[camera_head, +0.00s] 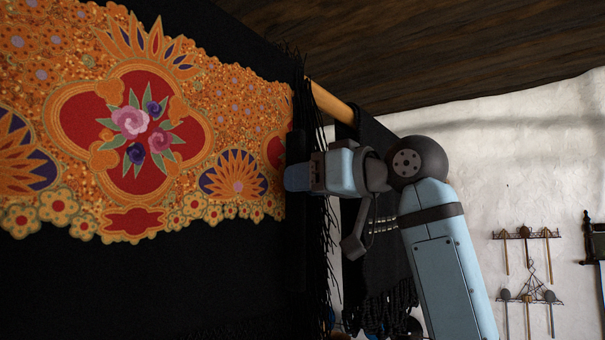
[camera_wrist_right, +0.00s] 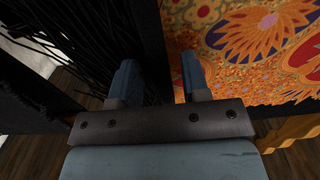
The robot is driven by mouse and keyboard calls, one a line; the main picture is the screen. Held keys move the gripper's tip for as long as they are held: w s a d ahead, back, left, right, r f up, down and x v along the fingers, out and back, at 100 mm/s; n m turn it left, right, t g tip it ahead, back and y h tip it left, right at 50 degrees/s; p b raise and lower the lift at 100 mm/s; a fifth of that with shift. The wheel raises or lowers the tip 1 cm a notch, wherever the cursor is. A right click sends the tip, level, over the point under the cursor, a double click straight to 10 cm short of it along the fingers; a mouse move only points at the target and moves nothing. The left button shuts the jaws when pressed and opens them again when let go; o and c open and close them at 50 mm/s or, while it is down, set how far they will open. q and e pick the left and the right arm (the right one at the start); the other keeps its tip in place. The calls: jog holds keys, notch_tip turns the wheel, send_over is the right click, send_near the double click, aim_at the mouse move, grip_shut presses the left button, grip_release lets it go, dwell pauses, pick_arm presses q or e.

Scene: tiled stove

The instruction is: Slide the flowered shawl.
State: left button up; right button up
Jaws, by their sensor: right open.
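The flowered shawl (camera_head: 225,110), black with a bright orange and red floral panel and a dark fringe, hangs from a wooden pole (camera_head: 331,103) and fills the left of the head view. My right gripper (camera_head: 297,178) is at the shawl's fringed right edge. In the right wrist view my right gripper (camera_wrist_right: 158,75) is open, with a dark strip of the shawl's edge between its two blue fingers. The floral panel (camera_wrist_right: 260,45) lies right of the fingers and the black fringe (camera_wrist_right: 95,45) left of them. Whether the fingers touch the cloth is unclear. My left gripper is not in view.
Another dark fringed cloth (camera_head: 375,240) hangs behind my right arm. A dark wooden ceiling (camera_head: 430,50) is above. Racks with hanging utensils (camera_head: 527,265) are on the white wall at the right. The wall between is bare.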

jog(key=shift+w+a, duration=0.3)
jog(key=shift+a, duration=0.1)
grip_shut()
jog(key=w+d+p, duration=0.1)
jog(key=w+d, duration=0.1)
jog(key=w, duration=0.1)
jog(key=shift+d, duration=0.1)
grip_release()
jog(key=shift+s, duration=0.15)
